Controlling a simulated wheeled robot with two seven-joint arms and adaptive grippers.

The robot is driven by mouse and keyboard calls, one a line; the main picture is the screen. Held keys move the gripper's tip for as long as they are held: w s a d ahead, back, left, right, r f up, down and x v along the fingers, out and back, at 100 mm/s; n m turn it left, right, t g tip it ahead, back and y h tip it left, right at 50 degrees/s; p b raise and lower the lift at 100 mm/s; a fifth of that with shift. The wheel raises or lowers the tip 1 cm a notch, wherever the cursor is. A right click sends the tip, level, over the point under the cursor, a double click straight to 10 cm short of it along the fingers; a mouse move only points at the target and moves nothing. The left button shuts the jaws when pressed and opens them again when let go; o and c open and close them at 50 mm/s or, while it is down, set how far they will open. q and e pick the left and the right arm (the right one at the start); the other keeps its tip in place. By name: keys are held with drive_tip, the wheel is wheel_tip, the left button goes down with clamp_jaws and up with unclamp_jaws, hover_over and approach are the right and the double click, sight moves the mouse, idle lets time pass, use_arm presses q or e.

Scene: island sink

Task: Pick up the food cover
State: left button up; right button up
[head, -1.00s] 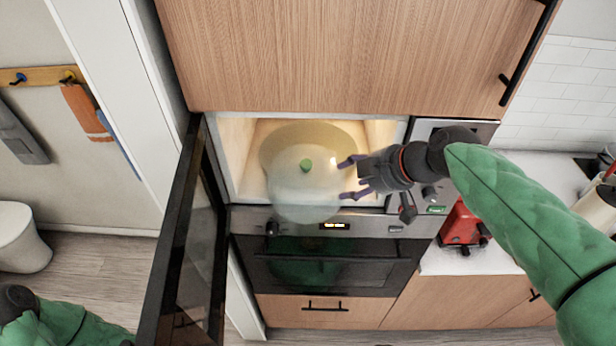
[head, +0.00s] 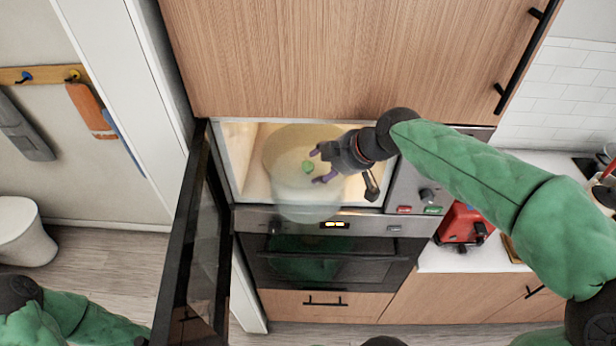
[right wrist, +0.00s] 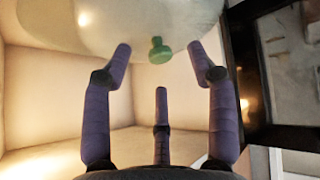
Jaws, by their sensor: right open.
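The food cover (head: 297,197) is a translucent pale dome with a green knob (head: 307,167). It is at the open microwave, its front part showing over the microwave's lower edge in the head view. My right gripper (head: 318,167) is open, its purple fingers just right of the knob. In the right wrist view the knob (right wrist: 159,50) shows between and beyond the open fingertips, and the pale dome (right wrist: 120,25) fills the top. The fingers look apart from the knob. My left arm shows at the lower left of the head view, but its gripper is not in view.
The microwave's lit cavity (head: 255,180) surrounds the cover. Its dark glass door (head: 190,235) stands open on the left. An oven (head: 330,265) is below, and a red appliance (head: 461,228) stands on the counter at right. Wooden cabinet doors (head: 330,60) are above.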

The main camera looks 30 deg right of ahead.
sight(308, 165)
drive_tip(key=w, duration=0.1)
drive_tip(key=w+a+f, duration=0.1)
drive_tip(key=w, duration=0.1)
drive_tip(key=shift+w+a+f+p, duration=0.15)
drive_tip(key=shift+w+f+p, duration=0.1)
drive_tip(key=shift+p, duration=0.05)
drive_tip(key=shift+w+a+f, duration=0.1)
drive_tip(key=shift+w+f, duration=0.15)
drive_tip(key=shift+f, duration=0.15)
clamp_jaws()
